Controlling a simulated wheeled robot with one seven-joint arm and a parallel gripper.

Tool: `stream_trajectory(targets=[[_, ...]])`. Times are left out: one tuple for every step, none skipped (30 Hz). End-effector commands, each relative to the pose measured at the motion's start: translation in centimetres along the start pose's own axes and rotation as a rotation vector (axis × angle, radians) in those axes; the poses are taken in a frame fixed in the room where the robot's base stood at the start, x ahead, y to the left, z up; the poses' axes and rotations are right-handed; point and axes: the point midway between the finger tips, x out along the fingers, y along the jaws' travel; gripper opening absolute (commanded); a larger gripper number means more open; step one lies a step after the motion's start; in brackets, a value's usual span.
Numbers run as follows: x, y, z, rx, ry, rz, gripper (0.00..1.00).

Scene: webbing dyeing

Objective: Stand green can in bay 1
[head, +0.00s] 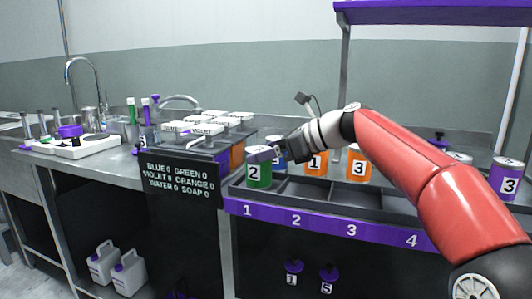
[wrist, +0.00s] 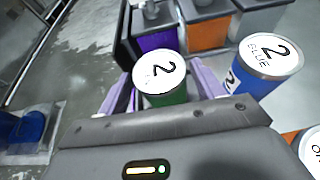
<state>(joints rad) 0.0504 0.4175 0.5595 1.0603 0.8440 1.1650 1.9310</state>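The green can (head: 258,174), marked 2, stands upright at bay 1 of the dark tray rack (head: 280,203), above the purple strip's number 1. In the wrist view the green can (wrist: 160,78) shows its white lid between my gripper's two purple fingers (wrist: 165,88). In the head view my gripper (head: 262,154) reaches in from the right, with a purple finger across the can's upper part. The fingers flank the can closely; whether they press on it is not clear. The can's base is hidden by the tray's front lip.
A blue can (wrist: 268,62) marked 2 stands close to the right, behind my gripper in the head view. Orange cans (head: 358,165) stand in the back row; a purple can (head: 505,180) is at far right. Dye tanks (head: 205,128) stand to the left. Bays 2 and 3 look empty.

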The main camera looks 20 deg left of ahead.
Motion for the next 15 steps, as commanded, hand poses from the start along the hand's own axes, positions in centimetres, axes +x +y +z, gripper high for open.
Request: stream_trajectory(targets=[[0.0,0.0,0.0,0.0,0.0,0.0,0.74],[0.0,0.0,0.0,0.0,0.0,0.0,0.75],[0.0,0.0,0.0,0.0,0.0,0.0,0.75],[0.0,0.0,0.0,0.0,0.0,0.0,0.75],[0.0,0.0,0.0,0.0,0.0,0.0,0.75],[0.0,0.0,0.0,0.0,0.0,0.0,0.75],[0.0,0.0,0.0,0.0,0.0,0.0,0.75],[0.0,0.0,0.0,0.0,0.0,0.0,0.75],[0.0,0.0,0.1,0.0,0.0,0.0,0.75],[-0.1,0.0,0.1,0.0,0.0,0.0,0.75],[-0.2,0.0,0.1,0.0,0.0,-0.001,0.75],[-0.5,0.0,0.1,0.0,0.0,-0.002,0.75],[-0.8,-0.1,0.1,0.0,0.0,-0.002,0.75],[-1.2,-0.1,0.1,0.001,0.0,-0.004,0.75],[-1.9,-0.1,0.1,0.001,-0.001,-0.005,0.75]])
